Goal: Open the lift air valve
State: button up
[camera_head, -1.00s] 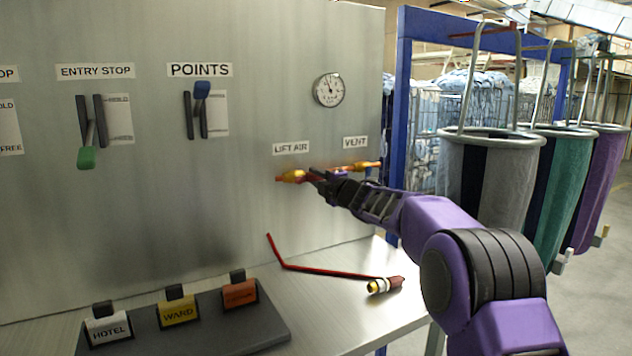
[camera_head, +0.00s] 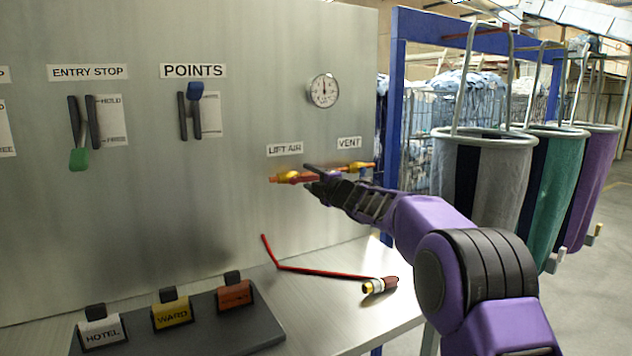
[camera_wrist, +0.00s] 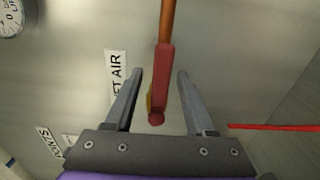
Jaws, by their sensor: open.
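The lift air valve (camera_head: 285,179) sits on the pipe below the LIFT AIR label (camera_head: 285,149) on the metal panel. In the wrist view its red handle (camera_wrist: 163,75) lies in line with the copper pipe (camera_wrist: 167,18), and a bit of yellow body (camera_wrist: 150,101) shows behind it. My gripper (camera_head: 307,178) is open at the valve. In the wrist view its two fingers (camera_wrist: 160,74) stand on either side of the red handle, with a gap on both sides. Part of the pipe is hidden behind my gripper in the head view.
A second yellow valve (camera_head: 358,168) is below the VENT label (camera_head: 349,142), close right of my gripper. A gauge (camera_head: 323,90) is above. Hanging bags (camera_head: 480,185) stand at the right.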

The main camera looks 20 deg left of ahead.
jog(key=v, duration=1.7)
jog(key=shift+s+b, duration=0.2)
jog(key=shift+b, duration=0.15)
jog(key=shift+d, duration=0.15)
